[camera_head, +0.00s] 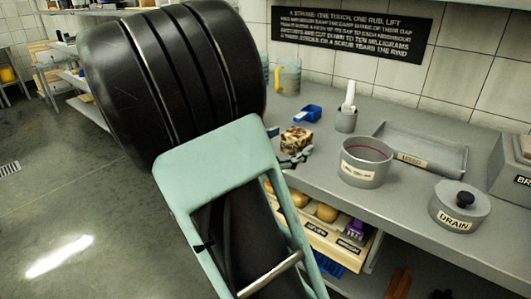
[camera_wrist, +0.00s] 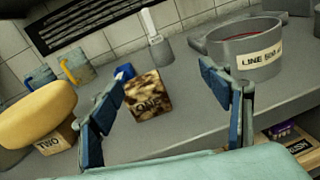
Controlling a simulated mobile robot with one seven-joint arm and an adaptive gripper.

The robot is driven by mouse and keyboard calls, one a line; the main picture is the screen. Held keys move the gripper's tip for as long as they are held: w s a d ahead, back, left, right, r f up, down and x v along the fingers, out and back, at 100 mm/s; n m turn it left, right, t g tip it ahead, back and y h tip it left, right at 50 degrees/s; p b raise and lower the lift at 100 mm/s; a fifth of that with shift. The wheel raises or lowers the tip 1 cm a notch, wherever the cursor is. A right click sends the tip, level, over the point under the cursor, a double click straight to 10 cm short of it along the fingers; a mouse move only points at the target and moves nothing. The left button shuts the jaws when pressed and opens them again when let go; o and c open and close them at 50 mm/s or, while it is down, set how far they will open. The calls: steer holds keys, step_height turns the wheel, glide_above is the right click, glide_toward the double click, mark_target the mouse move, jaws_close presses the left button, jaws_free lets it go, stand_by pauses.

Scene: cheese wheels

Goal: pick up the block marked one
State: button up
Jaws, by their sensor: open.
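The block marked ONE (camera_wrist: 148,97) is a brown and cream mottled cube on the grey counter. In the wrist view it stands between and beyond the two fingers of my gripper (camera_wrist: 165,115), close to the left finger. My gripper is open, with nothing between its fingertips that I can see held. In the head view the block (camera_head: 296,139) sits on the counter just behind the gripper fingers (camera_head: 297,158). Most of my gripper is hidden there by my arm.
A block marked TWO (camera_wrist: 56,140) carries a yellow cheese wheel (camera_wrist: 38,113) at the left. A labelled grey pot (camera_head: 366,162) stands right of the block. A blue scoop (camera_head: 308,113), a brush holder (camera_head: 346,120), a tray (camera_head: 420,150) and a DRAIN pot (camera_head: 459,207) share the counter.

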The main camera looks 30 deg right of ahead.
steer(key=w+f, duration=0.1)
steer(key=w+a+f+n+t+b, duration=0.1)
steer(key=f, duration=0.1)
steer(key=w+f+n, duration=0.1)
steer(key=shift+a+f+t+y+b, duration=0.2)
steer(key=shift+a+t+y+b, duration=0.1)
steer(key=shift+a+t, duration=0.1)
steer(key=b, duration=0.1)
glide_toward(303, 130)
steer(key=shift+w+d+f+n, duration=0.3)
steer(key=shift+w+d+f, duration=0.45)
steer(key=shift+d, duration=0.25)
steer(key=shift+r+b+x, duration=0.2)
steer(key=shift+b+x, duration=0.25)
steer(key=shift+x, duration=0.85)
steer(key=shift+r+b+x, duration=0.2)
steer(key=shift+b+x, duration=0.2)
steer(key=shift+x, duration=0.95)
steer(key=shift+c, duration=0.4)
steer(key=c, duration=1.2)
steer(key=shift+c, duration=0.2)
